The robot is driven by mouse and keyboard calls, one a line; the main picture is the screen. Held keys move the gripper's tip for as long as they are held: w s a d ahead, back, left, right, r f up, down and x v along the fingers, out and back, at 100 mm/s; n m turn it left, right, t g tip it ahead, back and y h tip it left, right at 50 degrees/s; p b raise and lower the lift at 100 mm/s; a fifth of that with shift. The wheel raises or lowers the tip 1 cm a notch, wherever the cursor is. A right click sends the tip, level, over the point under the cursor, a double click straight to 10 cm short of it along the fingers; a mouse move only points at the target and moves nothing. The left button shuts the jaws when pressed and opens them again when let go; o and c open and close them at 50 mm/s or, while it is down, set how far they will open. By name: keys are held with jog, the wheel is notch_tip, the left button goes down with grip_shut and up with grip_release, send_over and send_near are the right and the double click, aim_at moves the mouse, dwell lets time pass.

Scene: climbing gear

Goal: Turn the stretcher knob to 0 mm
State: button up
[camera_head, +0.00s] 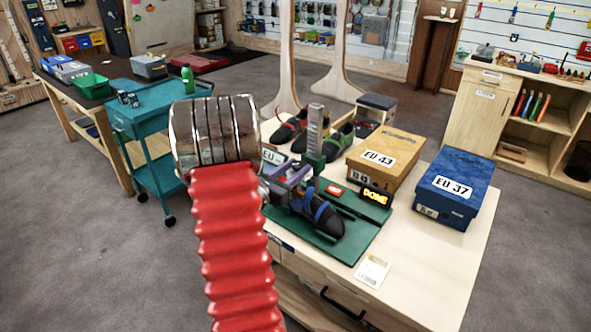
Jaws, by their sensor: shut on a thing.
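The shoe stretcher stands on a green base plate (345,239) on the wooden table. It has an upright grey post (315,127) and a purple-grey mechanism. A dark shoe with blue straps (321,216) sits at its front. My gripper (274,190) is at the left side of the mechanism, mostly hidden behind my red, metal-ringed arm. It is shut at the stretcher's knob, which I cannot make out clearly. A small black display (376,196) with glowing orange characters, which seem to read "DONE", and a red block (340,191) are on the plate.
A brown EU 43 box (384,152) and a blue EU 37 box (453,187) stand right of the stretcher. Several shoes are behind it. A paper tag (372,271) lies at the front. A teal cart (160,130) is at left, with open floor around the table.

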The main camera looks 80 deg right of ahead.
jog(key=shift+s+n+t+h, duration=0.15)
jog(key=shift+n+t+h, duration=0.25)
jog(key=shift+n+t, duration=0.45)
jog(key=shift+r+n+t, duration=0.1)
jog(key=shift+n+t, duration=0.35)
jog(key=shift+t, duration=0.6)
jog(key=shift+s+t, duration=0.1)
jog(key=shift+t, duration=0.2)
jog(key=shift+n+t+h, duration=0.3)
jog(key=shift+n+t, duration=0.7)
jog(key=shift+t, duration=0.3)
jog(key=o, duration=1)
jog(key=shift+a, duration=0.1)
jog(key=shift+s, duration=0.1)
jog(key=a, duration=0.7)
jog(key=shift+a, duration=0.25)
